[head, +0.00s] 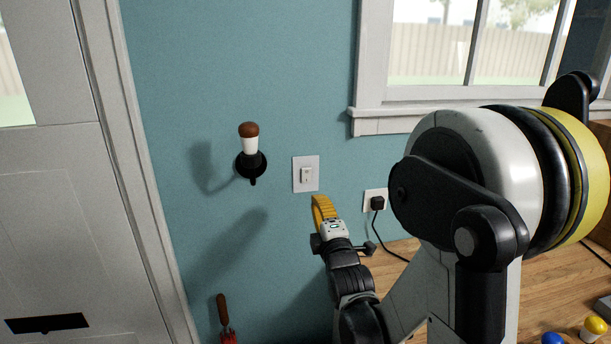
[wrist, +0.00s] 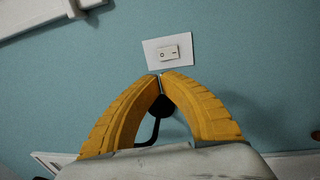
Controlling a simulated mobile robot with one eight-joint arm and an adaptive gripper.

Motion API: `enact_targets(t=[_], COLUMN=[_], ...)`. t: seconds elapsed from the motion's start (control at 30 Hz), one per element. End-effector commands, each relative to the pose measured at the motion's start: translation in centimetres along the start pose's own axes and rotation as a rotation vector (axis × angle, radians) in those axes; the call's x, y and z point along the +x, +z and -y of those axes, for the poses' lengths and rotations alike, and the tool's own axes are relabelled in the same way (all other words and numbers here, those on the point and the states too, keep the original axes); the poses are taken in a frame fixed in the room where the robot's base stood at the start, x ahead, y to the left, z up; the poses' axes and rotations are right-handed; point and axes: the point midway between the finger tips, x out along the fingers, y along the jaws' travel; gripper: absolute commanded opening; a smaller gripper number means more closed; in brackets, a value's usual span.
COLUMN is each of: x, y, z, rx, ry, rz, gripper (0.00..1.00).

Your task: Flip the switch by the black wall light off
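The light switch (head: 306,175) is a white rocker on a white plate on the teal wall. The black wall light (head: 251,165), with a white and brown bulb, is to its left. In the wrist view the switch (wrist: 168,53) lies sideways just beyond my fingertips, with a circle and a line marked on it. I cannot tell which side is pressed in. My gripper (wrist: 160,77) has yellow fingers with tips together and nothing between them. In the head view my gripper (head: 320,202) is below and right of the switch. Contact is not visible.
An outlet with a black plug (head: 376,203) and cord is right of the switch. A wooden counter (head: 565,285) is at lower right, a window sill (head: 385,121) above.

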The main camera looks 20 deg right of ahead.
Motion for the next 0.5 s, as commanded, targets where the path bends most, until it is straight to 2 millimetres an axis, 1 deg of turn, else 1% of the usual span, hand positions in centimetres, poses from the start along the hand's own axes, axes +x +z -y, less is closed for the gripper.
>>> enact_targets(t=[0.07,0.17,0.27,0.5], x=[0.3,1.4,3.2,8.4], y=[0.0,0.0,0.0,0.0], z=[0.0,0.1,0.1,0.1], rx=[0.000,0.001,0.001,0.001], ry=[0.000,-0.001,-0.001,-0.001], rz=[0.000,0.000,0.000,0.000], gripper=[0.00,0.00,0.00,0.00])
